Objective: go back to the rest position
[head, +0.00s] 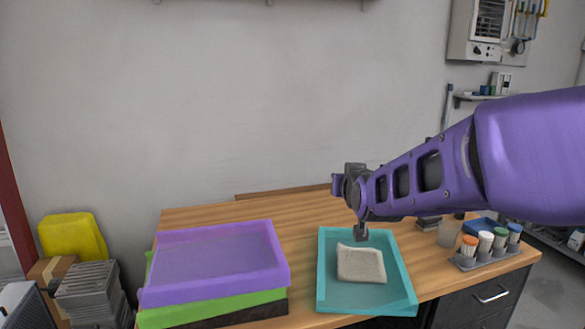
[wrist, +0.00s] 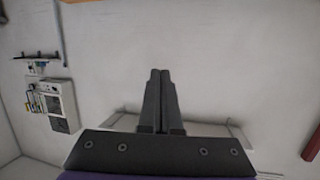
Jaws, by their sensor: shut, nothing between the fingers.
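My gripper (head: 361,232) hangs at the end of my purple arm, which reaches in from the right in the head view. It is above the far part of the teal tray (head: 321,270). A pale, flat, cloth-like item (head: 361,264) lies in that tray, and the fingers appear just behind it. I cannot tell the exact height of the fingers above the tray. In the wrist view the two dark fingers (wrist: 160,72) are together with nothing between them. That view faces the wall.
A purple tray (head: 215,289) sits on a green one (head: 210,312) at the table's left. A rack of capped bottles (head: 486,258) stands at the right. A yellow bin (head: 74,236) and grey crates (head: 90,290) stand left of the wooden table (head: 200,215). The table's back middle is clear.

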